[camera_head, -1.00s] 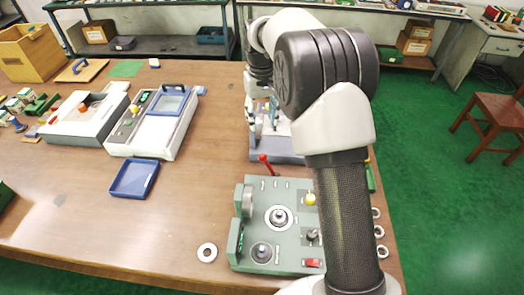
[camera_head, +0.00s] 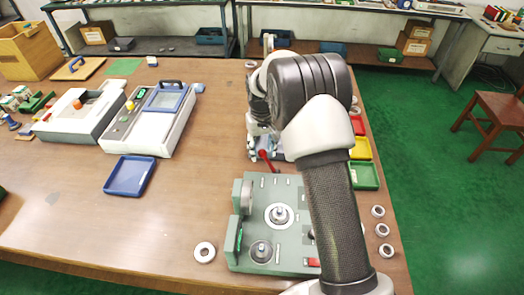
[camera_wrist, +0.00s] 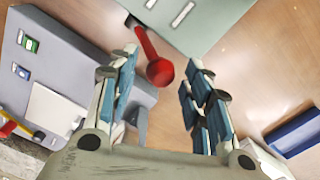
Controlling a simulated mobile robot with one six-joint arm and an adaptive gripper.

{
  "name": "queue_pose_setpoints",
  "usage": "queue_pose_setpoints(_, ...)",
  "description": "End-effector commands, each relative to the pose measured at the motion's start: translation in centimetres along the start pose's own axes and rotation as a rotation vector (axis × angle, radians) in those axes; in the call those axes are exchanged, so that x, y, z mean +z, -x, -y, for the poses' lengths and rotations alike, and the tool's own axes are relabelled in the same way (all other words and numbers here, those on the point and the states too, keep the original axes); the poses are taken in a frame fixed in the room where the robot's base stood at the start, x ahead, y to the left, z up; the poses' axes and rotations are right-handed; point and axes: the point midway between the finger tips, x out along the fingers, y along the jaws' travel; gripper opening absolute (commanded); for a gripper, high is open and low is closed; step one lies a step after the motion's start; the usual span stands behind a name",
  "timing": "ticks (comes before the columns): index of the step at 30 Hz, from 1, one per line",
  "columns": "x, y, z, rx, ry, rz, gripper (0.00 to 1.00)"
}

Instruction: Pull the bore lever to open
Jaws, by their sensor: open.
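The red lever (camera_head: 265,156) stands at the back edge of the grey-green machine (camera_head: 262,185), and I take it as the bore lever. In the wrist view the lever (camera_wrist: 147,42) ends in a round red knob (camera_wrist: 160,72). My gripper (camera_wrist: 162,62) is open, its blue-padded fingers on either side of the knob. I see gaps between knob and fingers, and cannot tell the depth between them. In the head view my arm hides most of the gripper and the machine's right side.
A grey device (camera_wrist: 60,75) lies close to my left finger in the wrist view. Red (camera_head: 357,125), yellow (camera_head: 360,148) and green (camera_head: 364,176) trays line the table's right side. Metal rings (camera_head: 205,252) lie around the machine.

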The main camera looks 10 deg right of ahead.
Motion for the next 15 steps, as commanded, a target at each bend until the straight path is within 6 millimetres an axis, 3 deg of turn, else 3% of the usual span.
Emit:
queue_pose_setpoints(9,0.00,-0.22,0.00,0.000,0.000,0.000,0.44)
queue_pose_setpoints(15,0.00,-0.21,0.01,0.000,0.000,0.000,0.31)
